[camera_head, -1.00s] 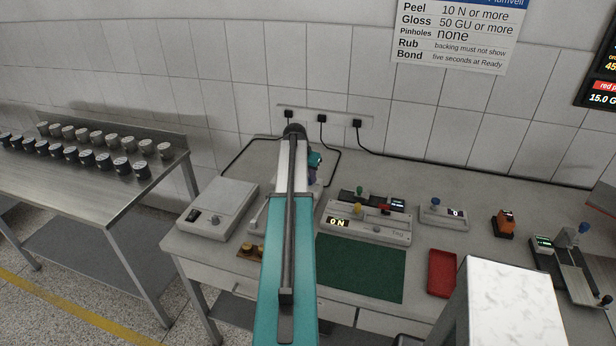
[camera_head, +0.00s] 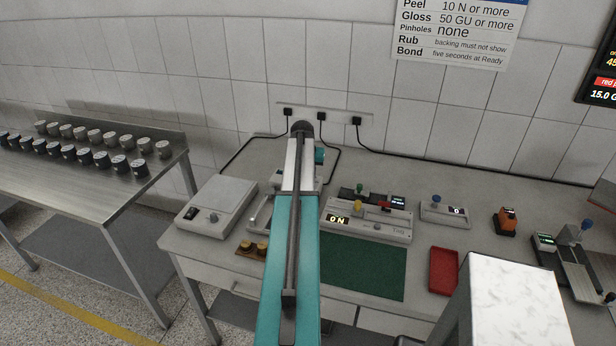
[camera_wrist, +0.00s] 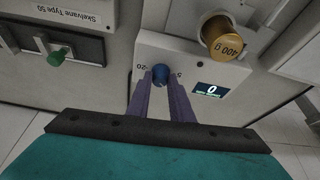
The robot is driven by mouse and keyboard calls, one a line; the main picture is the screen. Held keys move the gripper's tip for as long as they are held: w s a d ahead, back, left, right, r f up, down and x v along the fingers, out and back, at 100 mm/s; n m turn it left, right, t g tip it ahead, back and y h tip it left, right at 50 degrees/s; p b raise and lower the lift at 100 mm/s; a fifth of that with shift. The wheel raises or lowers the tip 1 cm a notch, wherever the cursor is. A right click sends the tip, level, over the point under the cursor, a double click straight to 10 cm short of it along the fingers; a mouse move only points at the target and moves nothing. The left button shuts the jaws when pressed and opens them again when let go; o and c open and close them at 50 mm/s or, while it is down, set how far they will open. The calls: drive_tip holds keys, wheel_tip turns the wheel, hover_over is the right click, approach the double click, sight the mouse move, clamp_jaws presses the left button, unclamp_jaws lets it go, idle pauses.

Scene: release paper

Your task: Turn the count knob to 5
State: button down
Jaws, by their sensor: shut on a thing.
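In the wrist view the blue count knob (camera_wrist: 160,72) sits on the pale front face of a machine, with the label 20 on one side of it and the label 5 on the other. My gripper (camera_wrist: 161,80) has its two purple fingers shut on the knob, one on each side. A small dark display (camera_wrist: 209,91) beside the knob reads 0. Which way the knob points cannot be told. In the head view my arm hides the gripper and most of this machine.
A brass 400 g weight (camera_wrist: 222,38) stands out close to the knob and display. A green knob (camera_wrist: 60,54) is on the neighbouring device. In the head view a grey box (camera_head: 220,207) is left of my arm, and a green mat (camera_head: 365,268) is right of it.

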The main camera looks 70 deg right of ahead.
drive_tip(key=n+b, duration=0.1)
drive_tip(key=n, duration=0.1)
drive_tip(key=n+t+b, duration=0.1)
drive_tip(key=n, duration=0.1)
drive_tip(key=shift+s+d+f+t+y, duration=0.1)
drive_tip(key=shift+s+t+y, duration=0.1)
drive_tip(key=shift+t+y, duration=0.1)
drive_tip(key=shift+s+n+t+y+b, duration=0.1)
drive_tip(key=shift+n+t+y+b, duration=0.25)
drive_tip(key=shift+n, duration=0.55)
drive_tip(key=shift+n+t+y+b, duration=0.15)
drive_tip(key=shift+n+b, duration=0.4)
drive_tip(key=shift+n, duration=0.35)
drive_tip(key=c, duration=1.6)
unclamp_jaws()
drive_tip(key=shift+r, duration=0.3)
drive_tip(key=shift+b+v, duration=1.75)
drive_tip(key=shift+v, duration=5)
